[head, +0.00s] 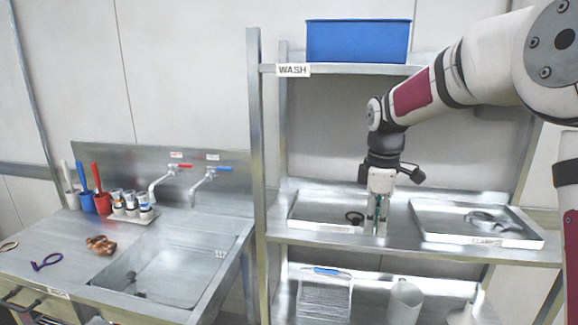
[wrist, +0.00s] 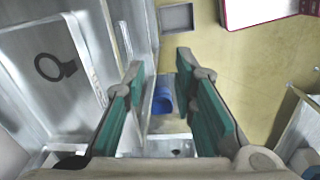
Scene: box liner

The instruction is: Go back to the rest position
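My gripper (head: 377,215) hangs pointing down in front of the middle shelf of the steel rack, between two shallow trays in the head view. In the wrist view my gripper (wrist: 167,95) shows its two green-padded fingers spread apart with nothing between them. Past the fingers, a blue thing (wrist: 162,100) shows farther below. My arm reaches in from the upper right of the head view.
The left tray (head: 300,222) holds a dark ring-shaped piece (head: 355,217). The right tray (head: 535,238) holds metal pieces (head: 487,219). A blue bin (head: 358,41) stands on the top shelf. A sink (head: 165,270) with taps lies left. A jug (head: 404,302) stands below.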

